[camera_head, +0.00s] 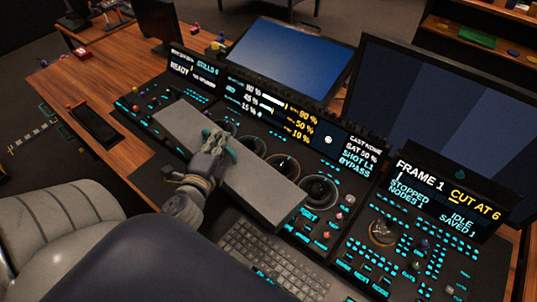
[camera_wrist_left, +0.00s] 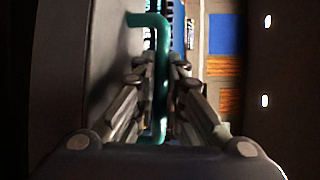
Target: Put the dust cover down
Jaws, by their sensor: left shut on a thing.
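The dust cover (camera_head: 268,184) is a long grey slab-like cover lying diagonally over the middle of the trackball panel (camera_head: 150,125) in the head view. I cannot tell whether it touches the panel. My left gripper (camera_head: 217,143) is shut on its teal handle, near the middle of the cover. In the left wrist view the fingers (camera_wrist_left: 158,75) close around the teal handle (camera_wrist_left: 160,40), and the grey side of the cover (camera_wrist_left: 80,60) fills the left. Part of the cover is hidden behind my gripper. My right gripper is not in view.
Trackballs (camera_head: 283,165) show beyond the cover's far edge, and another (camera_head: 383,232) sits at right. A keyboard (camera_head: 270,262) lies in front. Status displays (camera_head: 290,115) and large monitors (camera_head: 290,62) stand behind. A dark tray (camera_head: 96,126) lies on the wooden desk at left.

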